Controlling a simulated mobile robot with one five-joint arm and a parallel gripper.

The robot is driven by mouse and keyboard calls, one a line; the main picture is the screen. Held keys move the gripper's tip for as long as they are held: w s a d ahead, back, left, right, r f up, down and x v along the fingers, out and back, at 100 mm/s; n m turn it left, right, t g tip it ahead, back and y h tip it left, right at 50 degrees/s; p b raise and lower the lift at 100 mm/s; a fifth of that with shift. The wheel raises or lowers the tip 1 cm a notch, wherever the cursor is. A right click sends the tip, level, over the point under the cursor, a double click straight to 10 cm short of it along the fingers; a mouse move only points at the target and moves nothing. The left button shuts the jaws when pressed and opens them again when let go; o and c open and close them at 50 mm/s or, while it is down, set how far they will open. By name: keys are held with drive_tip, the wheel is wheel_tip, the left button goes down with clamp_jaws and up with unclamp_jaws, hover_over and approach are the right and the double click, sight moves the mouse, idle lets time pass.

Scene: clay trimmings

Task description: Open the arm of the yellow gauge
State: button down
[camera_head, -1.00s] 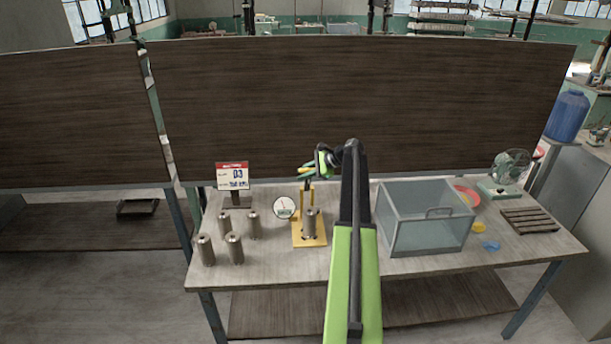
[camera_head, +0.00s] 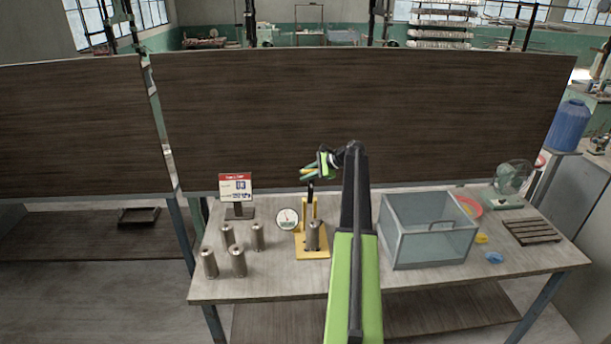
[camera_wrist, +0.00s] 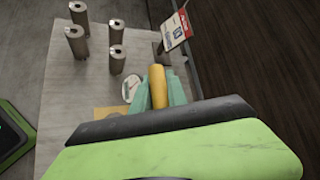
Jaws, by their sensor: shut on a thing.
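The yellow gauge (camera_head: 313,254) stands on the table, with a yellow base plate, an upright post and a round white dial (camera_head: 288,219) at its left. A metal cylinder (camera_head: 314,236) stands upright on its base. My gripper (camera_head: 308,173) is above the post, at the top of a short dark piece that rises from it. In the wrist view, its teal fingers (camera_wrist: 159,92) are shut on a yellow grip (camera_wrist: 158,86), which seems to be the end of the gauge's arm. The joint of that arm is too small to make out.
Several metal cylinders (camera_head: 238,262) stand left of the gauge. A sign (camera_head: 236,187) stands behind them. A clear bin (camera_head: 428,262) is to the right, with a fan (camera_head: 512,172) and a slatted rack (camera_head: 532,231) beyond. A dark panel (camera_head: 350,115) rises behind the table.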

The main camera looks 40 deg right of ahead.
drive_tip(key=c, duration=1.3)
unclamp_jaws()
drive_tip(key=shift+w+d, duration=0.1)
drive_tip(key=shift+s+r+p, duration=0.25)
drive_tip(key=shift+s+p, duration=0.05)
drive_tip(key=p+v, duration=1)
drive_tip(key=v, duration=0.6)
drive_tip(key=shift+s+d+r, duration=0.15)
drive_tip(key=shift+s, duration=0.15)
